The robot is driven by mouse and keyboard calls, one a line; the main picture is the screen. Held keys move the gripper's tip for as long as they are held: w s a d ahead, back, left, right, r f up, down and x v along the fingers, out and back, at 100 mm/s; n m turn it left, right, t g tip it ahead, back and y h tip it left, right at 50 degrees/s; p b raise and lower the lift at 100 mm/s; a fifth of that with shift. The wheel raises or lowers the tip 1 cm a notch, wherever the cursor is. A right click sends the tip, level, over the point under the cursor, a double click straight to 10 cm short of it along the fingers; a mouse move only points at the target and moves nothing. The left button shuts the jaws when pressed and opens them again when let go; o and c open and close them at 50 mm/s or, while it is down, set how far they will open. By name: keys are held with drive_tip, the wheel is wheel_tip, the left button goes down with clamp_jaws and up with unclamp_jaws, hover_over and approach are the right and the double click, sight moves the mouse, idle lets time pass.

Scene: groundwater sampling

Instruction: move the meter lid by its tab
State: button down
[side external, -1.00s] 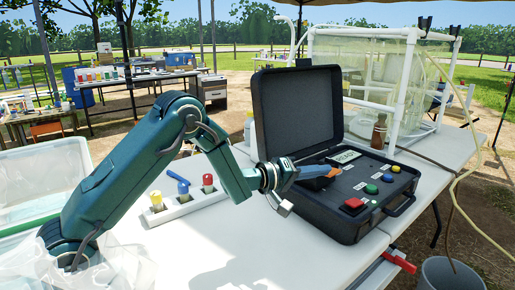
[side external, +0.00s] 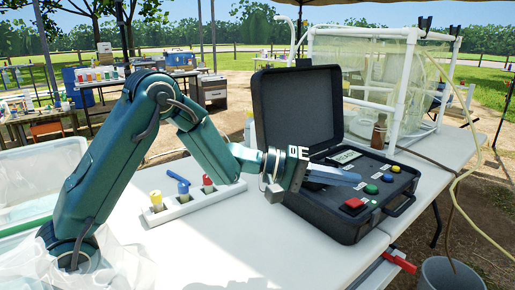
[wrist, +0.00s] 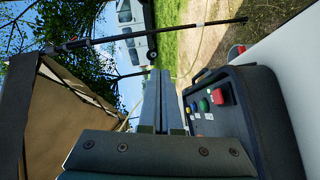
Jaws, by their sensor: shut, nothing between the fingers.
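The black meter case (side external: 340,215) stands on the white table with its lid (side external: 295,112) raised upright at the back left. A small display and several coloured buttons sit on its panel. In the wrist view the shut fingers (wrist: 164,78) lie beside the case panel (wrist: 208,112). I cannot tell whether they touch the case.
A white rack (side external: 185,207) with red, blue and yellow-capped items stands left of the case. A brown bottle (side external: 379,131) and a clear enclosure on a white pipe frame (side external: 404,80) are behind. A grey bucket (side external: 450,274) stands below the table's right side.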

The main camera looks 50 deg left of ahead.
drive_tip(key=w+a+r+m+g+y, duration=0.1)
drive_tip(key=a+r+m+y, duration=0.3)
drive_tip(key=a, duration=0.3)
drive_tip(key=w+a+r+m+g+y, duration=0.1)
drive_tip(key=a+r+m+g+y, duration=0.15)
drive_tip(key=a+y, duration=0.3)
drive_tip(key=shift+t, duration=0.35)
drive_tip(key=x, duration=0.9)
drive_tip(key=shift+w+f, duration=0.1)
drive_tip(key=shift+w, duration=0.4)
drive_tip(key=shift+d+f, duration=0.15)
drive_tip(key=shift+f, duration=0.8)
drive_tip(key=shift+d+f, duration=0.15)
drive_tip(key=shift+f, duration=0.8)
